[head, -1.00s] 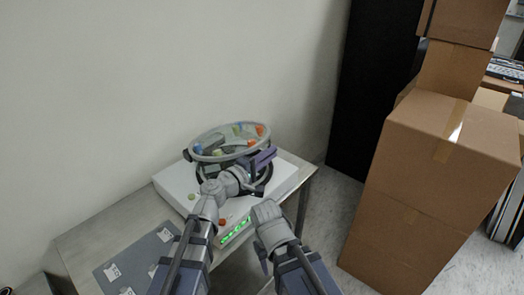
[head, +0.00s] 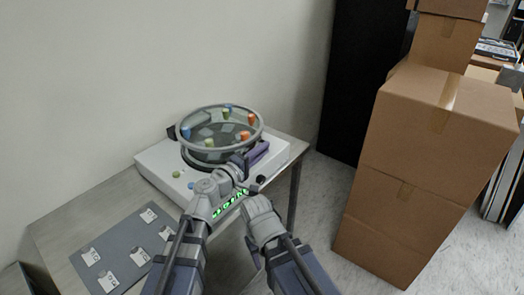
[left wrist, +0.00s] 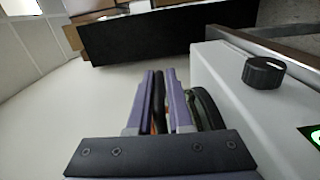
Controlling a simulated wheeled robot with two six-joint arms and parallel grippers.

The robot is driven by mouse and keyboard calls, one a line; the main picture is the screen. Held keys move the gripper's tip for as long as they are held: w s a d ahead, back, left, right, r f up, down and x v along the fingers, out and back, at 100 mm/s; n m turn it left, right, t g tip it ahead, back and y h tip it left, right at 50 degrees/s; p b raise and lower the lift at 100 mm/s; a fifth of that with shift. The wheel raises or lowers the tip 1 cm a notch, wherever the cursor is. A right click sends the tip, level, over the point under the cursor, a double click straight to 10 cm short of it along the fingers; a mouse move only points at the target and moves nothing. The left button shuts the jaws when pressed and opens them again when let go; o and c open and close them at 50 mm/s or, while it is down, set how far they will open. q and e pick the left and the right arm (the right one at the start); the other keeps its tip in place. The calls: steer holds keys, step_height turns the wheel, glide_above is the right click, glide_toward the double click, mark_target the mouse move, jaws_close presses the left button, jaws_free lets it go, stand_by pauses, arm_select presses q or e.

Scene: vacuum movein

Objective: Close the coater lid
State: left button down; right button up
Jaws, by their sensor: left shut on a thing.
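The coater is a white box (head: 165,174) with a dark round bowl rim (head: 200,161) on top and green lit digits on its front. In the left wrist view, the purple fingers (left wrist: 165,95) close around a dark edge beside the white box. My right arm is bent in front of the coater; its fingers do not show.
The coater stands on a metal table (head: 115,200). A grey mat (head: 125,232) with several white labelled pieces lies front left. A black knob (left wrist: 262,72) sits on the coater. Stacked cardboard boxes (head: 430,160) stand to the right. A wall is behind the table.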

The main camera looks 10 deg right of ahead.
arm_select(q)
steer(key=shift+s+f, duration=0.15)
steer(key=shift+f, duration=0.05)
steer(key=c, duration=0.9)
jaws_free()
steer(key=shift+r, duration=0.15)
step_height(320, 180, up, 10)
steer(key=p, duration=1)
steer(key=shift+f, duration=0.2)
